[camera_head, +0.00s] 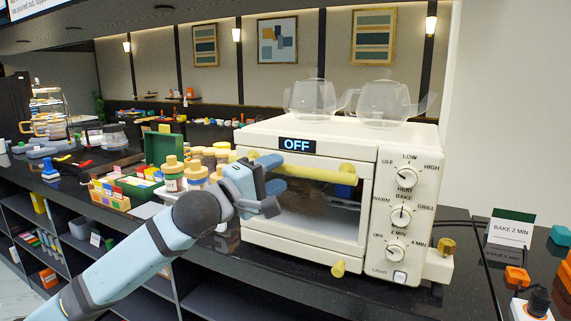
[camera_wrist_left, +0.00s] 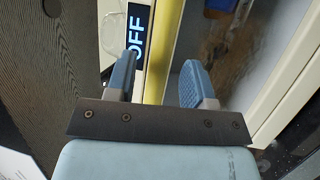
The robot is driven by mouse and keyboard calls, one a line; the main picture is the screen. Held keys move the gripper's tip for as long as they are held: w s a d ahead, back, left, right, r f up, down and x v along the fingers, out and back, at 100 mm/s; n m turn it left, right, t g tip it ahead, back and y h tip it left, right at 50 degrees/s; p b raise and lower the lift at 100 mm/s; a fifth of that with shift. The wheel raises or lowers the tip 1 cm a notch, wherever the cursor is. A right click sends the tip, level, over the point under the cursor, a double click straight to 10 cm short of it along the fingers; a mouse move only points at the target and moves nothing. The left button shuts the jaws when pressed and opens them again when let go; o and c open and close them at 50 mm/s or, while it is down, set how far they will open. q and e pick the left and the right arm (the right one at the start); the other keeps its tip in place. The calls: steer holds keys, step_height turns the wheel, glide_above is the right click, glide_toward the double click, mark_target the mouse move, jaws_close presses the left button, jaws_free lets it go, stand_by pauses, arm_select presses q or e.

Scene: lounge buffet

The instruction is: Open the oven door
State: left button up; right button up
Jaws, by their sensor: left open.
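The white toaster oven (camera_head: 330,130) stands on the dark counter, its display reading OFF. Its door (camera_head: 318,215) is closed, with a dark glass window. The yellow bar handle (camera_head: 315,171) runs across the door's top; it also shows in the left wrist view (camera_wrist_left: 161,45). My left gripper (camera_head: 274,174) is open at the handle's left part. In the left wrist view the handle appears between the two blue fingers (camera_wrist_left: 162,72), and neither finger is clearly pressed on it. My right gripper is out of view.
Two clear teapots (camera_head: 312,98) stand on the oven. Control knobs (camera_head: 401,215) line its right side. A sign (camera_head: 510,233) and orange items (camera_head: 516,276) lie to the right. Jars (camera_head: 172,175) and a green box (camera_head: 160,148) stand left, near my left arm.

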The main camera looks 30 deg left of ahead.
mark_target(280, 171)
arm_select(q)
steer(key=shift+x, duration=1.2)
steer(key=shift+w+d+r, duration=0.1)
steer(key=shift+w+d, duration=0.1)
steer(key=shift+w, duration=0.1)
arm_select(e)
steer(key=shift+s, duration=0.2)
